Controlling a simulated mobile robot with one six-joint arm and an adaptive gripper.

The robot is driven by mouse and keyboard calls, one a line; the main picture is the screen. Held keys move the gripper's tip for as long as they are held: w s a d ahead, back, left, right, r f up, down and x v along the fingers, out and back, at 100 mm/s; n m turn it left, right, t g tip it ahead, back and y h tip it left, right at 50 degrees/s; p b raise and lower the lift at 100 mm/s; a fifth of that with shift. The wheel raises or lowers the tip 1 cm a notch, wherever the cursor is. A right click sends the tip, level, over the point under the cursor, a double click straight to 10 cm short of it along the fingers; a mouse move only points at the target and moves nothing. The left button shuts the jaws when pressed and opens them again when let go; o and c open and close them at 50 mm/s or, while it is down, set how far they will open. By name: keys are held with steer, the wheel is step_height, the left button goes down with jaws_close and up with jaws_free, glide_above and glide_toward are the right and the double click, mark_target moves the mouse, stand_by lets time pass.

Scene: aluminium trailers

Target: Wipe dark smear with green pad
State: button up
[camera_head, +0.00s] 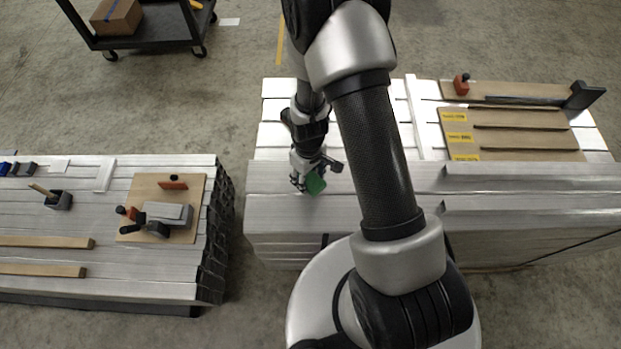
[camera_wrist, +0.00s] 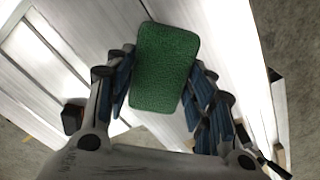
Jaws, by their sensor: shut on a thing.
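The green pad (camera_wrist: 163,66) is a textured, rounded rectangle held between the fingers of my gripper (camera_wrist: 160,88) in the wrist view. In the head view my gripper (camera_head: 308,178) points down over the front part of the aluminium profile stack (camera_head: 277,182), with the green pad (camera_head: 316,184) at its tip. I cannot tell whether the pad touches the metal. No dark smear can be made out in either view; the pad, gripper or arm may hide it.
At right on the stack lie a wooden board (camera_head: 512,150) with yellow labels, dark rods and a red-handled tool (camera_head: 461,84). The left stack (camera_head: 93,215) carries wooden strips, a dark holder (camera_head: 59,200) and a clamp board (camera_head: 187,185). A dark cart (camera_head: 150,30) stands behind. Floor shows between the stacks.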

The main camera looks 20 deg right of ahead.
steer(key=shift+r+p, duration=1)
steer(key=shift+r, duration=0.8)
